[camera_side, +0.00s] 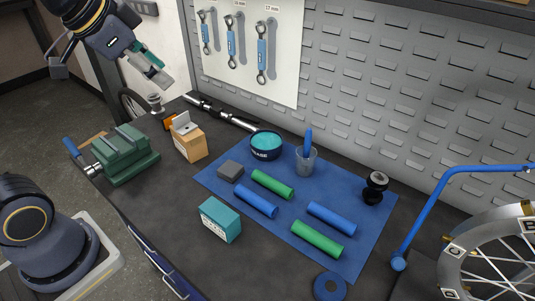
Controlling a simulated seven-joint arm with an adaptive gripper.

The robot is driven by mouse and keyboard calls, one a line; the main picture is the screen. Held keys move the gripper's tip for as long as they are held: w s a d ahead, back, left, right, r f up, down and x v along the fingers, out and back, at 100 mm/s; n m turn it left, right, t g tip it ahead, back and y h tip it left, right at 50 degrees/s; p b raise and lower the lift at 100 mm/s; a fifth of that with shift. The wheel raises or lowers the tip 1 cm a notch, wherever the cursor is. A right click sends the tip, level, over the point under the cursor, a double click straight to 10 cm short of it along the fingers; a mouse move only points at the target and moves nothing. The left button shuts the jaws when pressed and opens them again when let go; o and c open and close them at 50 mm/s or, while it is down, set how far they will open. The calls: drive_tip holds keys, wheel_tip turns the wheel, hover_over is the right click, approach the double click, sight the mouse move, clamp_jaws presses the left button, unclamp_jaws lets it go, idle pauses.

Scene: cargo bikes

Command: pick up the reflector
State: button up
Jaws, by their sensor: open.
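My gripper (160,76) is high at the upper left, above the back left end of the bench. It is open and appears empty, apart from everything on the bench. A small orange piece (169,122), which may be the reflector, shows behind and left of a cardboard box (189,143). The box partly hides it, so its full shape cannot be told. I see no other clear reflector in this view.
A green vise (122,156) stands at the bench's left edge. A blue mat (296,205) holds green and blue cylinders, a tin (265,148) and a cup (306,160). A teal box (220,220) stands in front. A wheel (490,262) is at the right.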

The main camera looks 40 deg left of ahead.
drive_tip(key=w+a, duration=0.5)
drive_tip(key=w, duration=0.3)
drive_tip(key=n+g, duration=0.2)
drive_tip(key=n, duration=0.1)
hover_over(167, 116)
drive_tip(key=s+d, duration=0.2)
drive_tip(key=d, duration=0.3)
wheel_tip(167, 116, down, 13)
drive_tip(key=s+a+f+n, duration=0.1)
drive_tip(key=s+a+f, duration=0.3)
drive_tip(key=a+f, duration=0.2)
drive_tip(key=shift+g, duration=0.3)
drive_tip(key=x, duration=0.9)
drive_tip(key=shift+w+d+f, duration=0.2)
drive_tip(key=shift+w+f, duration=0.05)
drive_tip(key=shift+w, duration=0.2)
drive_tip(key=shift+d+x, duration=0.15)
drive_tip(key=shift+x, duration=1.45)
drive_tip(key=shift+d+x, duration=0.15)
drive_tip(key=shift+x, duration=1.4)
drive_tip(key=shift+c, duration=0.2)
